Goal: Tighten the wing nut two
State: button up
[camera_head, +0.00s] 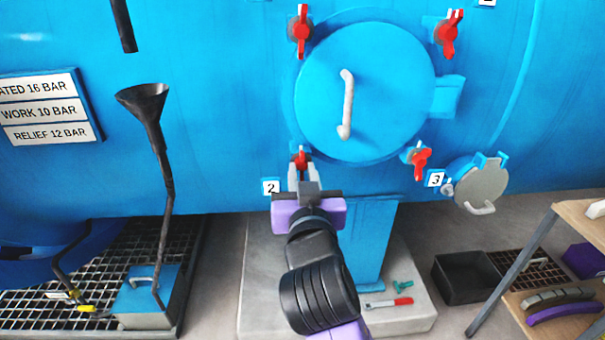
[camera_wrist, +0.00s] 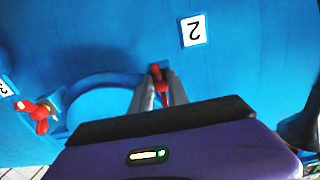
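Wing nut two (camera_head: 301,160) is red and sits at the lower left of the round blue door (camera_head: 385,85), beside the label "2" (camera_head: 271,187). Its wings look near upright in the head view. My gripper (camera_head: 302,172) is at this nut, with one finger on each side of it. In the wrist view the red nut (camera_wrist: 160,86) shows between the two grey fingers (camera_wrist: 159,82). The fingers are parted, but I cannot tell whether they press on the nut. The fingers partly hide the nut's lower part.
Other red wing nuts sit at the door's upper left (camera_head: 302,31), upper right (camera_head: 449,35) and lower right (camera_head: 420,160). A grey handle (camera_head: 346,104) sticks out from the door. A small round hatch (camera_head: 482,184) is at right. A black funnel (camera_head: 142,100) stands at left.

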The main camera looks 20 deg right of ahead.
jog(key=o, duration=0.4)
jog(key=v, duration=0.8)
jog(key=shift+w, duration=0.1)
